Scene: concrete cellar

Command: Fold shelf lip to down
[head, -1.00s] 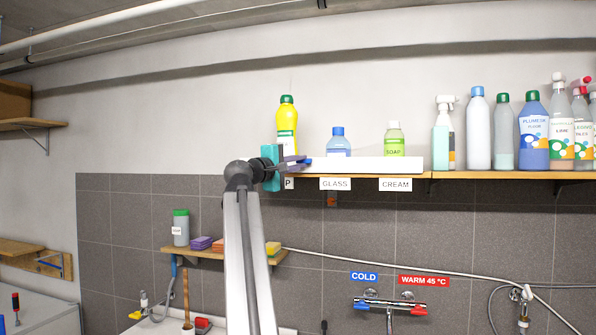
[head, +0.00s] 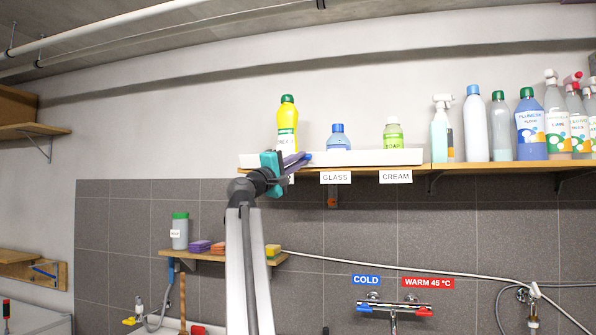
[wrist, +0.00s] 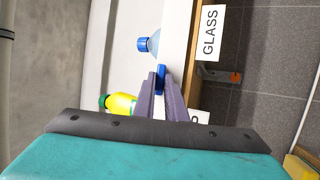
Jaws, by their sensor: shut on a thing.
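The shelf lip (head: 385,157) is a long white strip along the front edge of the wooden shelf (head: 450,169). It stands up and hides the feet of the bottles behind it. A small blue tab (wrist: 161,79) sits on the lip, between the GLASS label and the label partly hidden to its left. My gripper (head: 303,160) has come to the lip from the front left. Its purple fingers are shut on the blue tab, as the wrist view shows (wrist: 160,82). My gripper hides part of the lip's left portion in the head view.
A yellow bottle (head: 287,121), a blue bottle (head: 338,140) and a green soap bottle (head: 393,133) stand behind the lip. Several more bottles stand to the right. A lower shelf (head: 205,257) holds sponges. A shelf bracket (wrist: 222,76) shows under the shelf.

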